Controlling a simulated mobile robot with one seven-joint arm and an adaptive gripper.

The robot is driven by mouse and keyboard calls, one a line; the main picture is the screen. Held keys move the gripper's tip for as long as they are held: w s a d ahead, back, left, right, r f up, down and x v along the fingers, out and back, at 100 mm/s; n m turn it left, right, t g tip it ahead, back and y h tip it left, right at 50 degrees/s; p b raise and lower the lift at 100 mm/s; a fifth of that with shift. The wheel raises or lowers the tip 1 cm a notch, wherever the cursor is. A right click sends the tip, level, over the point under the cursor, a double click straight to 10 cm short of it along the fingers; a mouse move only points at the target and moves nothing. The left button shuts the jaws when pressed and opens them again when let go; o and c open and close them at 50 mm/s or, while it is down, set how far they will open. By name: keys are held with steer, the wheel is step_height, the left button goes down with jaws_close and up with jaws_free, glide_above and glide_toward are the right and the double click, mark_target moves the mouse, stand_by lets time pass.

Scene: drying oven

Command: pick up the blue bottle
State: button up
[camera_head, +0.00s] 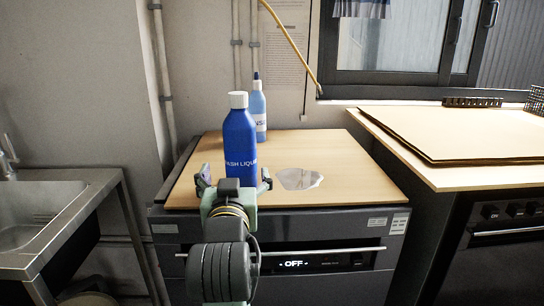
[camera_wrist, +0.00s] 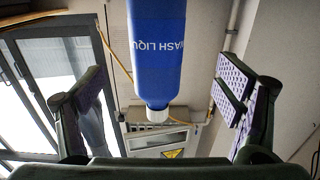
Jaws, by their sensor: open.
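The blue bottle (camera_head: 240,138) with a white cap stands upright on the wooden top of the oven in the head view. Its label reads "WASH LIQU…", partly cut off. My gripper (camera_head: 235,180) is open in front of the bottle's lower part, one finger to each side, and hides its base. In the wrist view the bottle (camera_wrist: 155,48) appears upside down, with its cap towards the bottom of the picture. It lies between the two spread fingers of my gripper (camera_wrist: 160,92), with gaps on both sides and no visible contact.
A lighter blue bottle (camera_head: 258,106) with a dark nozzle stands close behind. A torn whitish patch (camera_head: 299,179) lies right of the bottle on the wooden top (camera_head: 350,175). A sink (camera_head: 40,215) is at left, a counter (camera_head: 450,177) at right. A yellow hose (camera_head: 289,38) hangs behind.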

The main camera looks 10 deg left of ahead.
mark_target(239, 159)
steer(key=p+x, duration=0.3)
steer(key=p, duration=0.3)
steer(key=shift+r, duration=0.15)
steer(key=x, duration=0.2)
steer(key=shift+w+f+b, duration=0.25)
steer(key=shift+w+b, duration=0.1)
steer(key=shift+w+r, duration=0.2)
steer(key=shift+w, duration=0.1)
steer(key=x, duration=0.1)
steer(key=p+x, duration=0.1)
steer(key=x, duration=0.1)
steer(key=shift+w+r, duration=0.2)
steer(key=shift+w, duration=0.1)
steer(key=shift+w+a, duration=0.2)
steer(key=shift+w, duration=0.25)
steer(key=shift+c, duration=0.5)
